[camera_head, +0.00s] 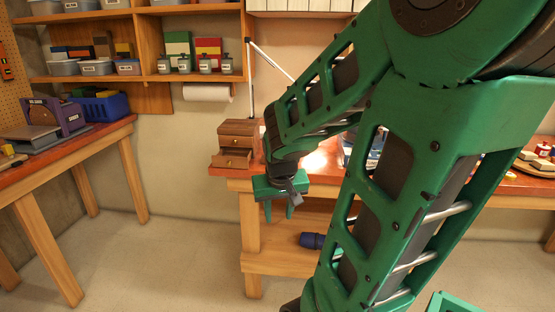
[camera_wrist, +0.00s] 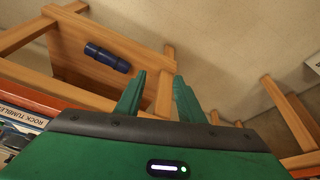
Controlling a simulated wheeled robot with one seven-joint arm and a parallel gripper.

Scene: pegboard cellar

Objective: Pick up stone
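I cannot make out a stone in either view; my arm hides much of the workbench top (camera_head: 520,186) in the head view. My gripper (camera_head: 278,212) hangs just in front of the bench's left front edge, fingers pointing down. In the wrist view my gripper (camera_wrist: 158,84) has its two green fingers apart, with nothing between them. Beyond the fingers there are the bench's lower shelf and the floor.
A small wooden drawer box (camera_head: 236,145) stands on the bench's left end, one drawer pulled out. A dark blue cylinder (camera_head: 312,240) lies on the lower shelf (camera_head: 275,262). A second table (camera_head: 75,152) stands at left. Floor (camera_head: 185,240) between them is clear.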

